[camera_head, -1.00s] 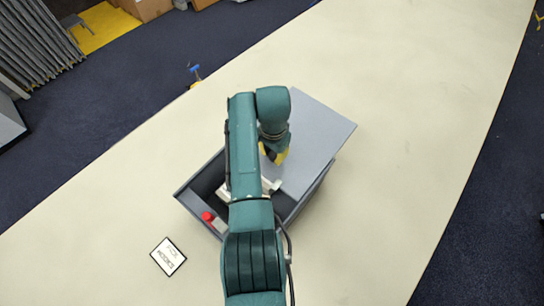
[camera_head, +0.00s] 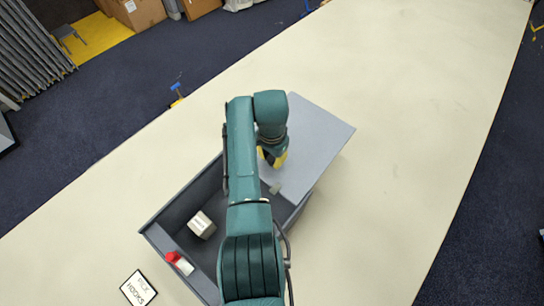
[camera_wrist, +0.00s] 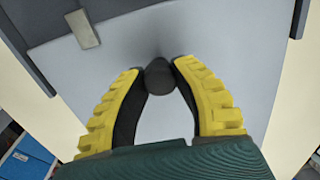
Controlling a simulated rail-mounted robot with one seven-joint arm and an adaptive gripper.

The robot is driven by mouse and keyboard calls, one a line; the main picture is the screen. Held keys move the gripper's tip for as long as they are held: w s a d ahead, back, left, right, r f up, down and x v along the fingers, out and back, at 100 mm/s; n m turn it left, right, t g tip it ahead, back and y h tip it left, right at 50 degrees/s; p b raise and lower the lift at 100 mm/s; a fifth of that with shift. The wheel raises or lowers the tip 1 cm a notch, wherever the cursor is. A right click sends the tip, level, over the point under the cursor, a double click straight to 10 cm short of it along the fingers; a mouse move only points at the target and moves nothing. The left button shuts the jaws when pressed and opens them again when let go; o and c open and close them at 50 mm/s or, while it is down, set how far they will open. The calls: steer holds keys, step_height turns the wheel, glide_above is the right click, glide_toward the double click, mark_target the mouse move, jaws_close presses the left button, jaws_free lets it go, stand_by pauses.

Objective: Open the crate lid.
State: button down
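The grey crate (camera_head: 160,247) stands on the table, with its left part uncovered. Its flat blue-grey lid (camera_head: 318,140) covers the right part and reaches past the crate toward the upper right. A pale tab (camera_head: 275,188) sits near the lid's inner edge. My gripper (camera_head: 271,160) is over the lid. In the wrist view the yellow fingers of my gripper (camera_wrist: 158,72) close around a dark round knob (camera_wrist: 159,77) on the lid (camera_wrist: 250,60). The pale tab (camera_wrist: 82,30) also shows there. My arm hides part of the crate's opening.
A small sign reading "hooks" (camera_head: 138,288) lies on the table beside the crate. The cream table (camera_head: 420,100) is clear to the right and far side.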

steer(key=c, duration=0.7)
jaws_free()
steer(key=shift+c, duration=0.2)
step_height(320, 180, up, 12)
